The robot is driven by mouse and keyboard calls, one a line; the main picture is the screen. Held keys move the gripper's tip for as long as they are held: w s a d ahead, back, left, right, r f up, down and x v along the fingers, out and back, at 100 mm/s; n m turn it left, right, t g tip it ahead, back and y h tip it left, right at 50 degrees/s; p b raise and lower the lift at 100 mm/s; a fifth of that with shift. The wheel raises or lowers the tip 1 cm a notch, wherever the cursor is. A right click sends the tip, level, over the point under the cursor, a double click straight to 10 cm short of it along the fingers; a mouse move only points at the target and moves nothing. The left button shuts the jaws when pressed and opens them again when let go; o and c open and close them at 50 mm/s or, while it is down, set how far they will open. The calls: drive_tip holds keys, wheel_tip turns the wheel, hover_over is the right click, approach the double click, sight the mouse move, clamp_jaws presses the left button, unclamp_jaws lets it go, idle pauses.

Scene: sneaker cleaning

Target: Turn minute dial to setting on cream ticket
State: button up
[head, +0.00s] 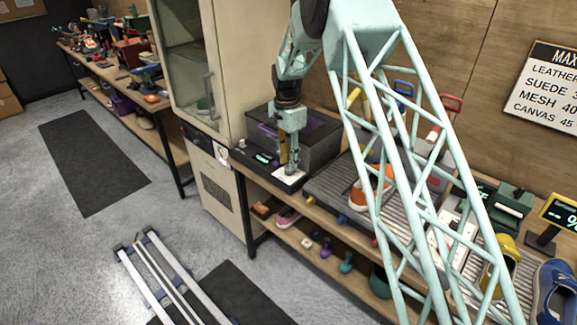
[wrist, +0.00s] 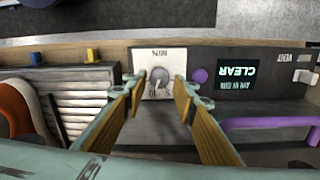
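The dial (wrist: 160,79) is a round grey knob on a white plate (wrist: 160,60) marked with upside-down lettering and numbers, too small to read fully. My gripper (wrist: 161,88) is open, its two tan fingers apart on either side of the dial in the wrist view. I cannot tell whether they touch it. In the head view my gripper (head: 289,166) points down over the white plate (head: 290,178), hiding the dial. I cannot make out a cream ticket for certain.
A purple button (wrist: 200,75) and a display (wrist: 237,76) reading CLEAR, upside down, sit beside the plate. A dark box (head: 302,141) with a purple handle (wrist: 268,124) stands behind. An orange shoe (head: 367,193) is on the ridged grey mat to the right. A tall cream cabinet stands left.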

wheel_tip(320, 180, up, 9)
drive_tip(key=shift+f, duration=0.2)
idle(0.3)
drive_tip(key=shift+w, duration=0.1)
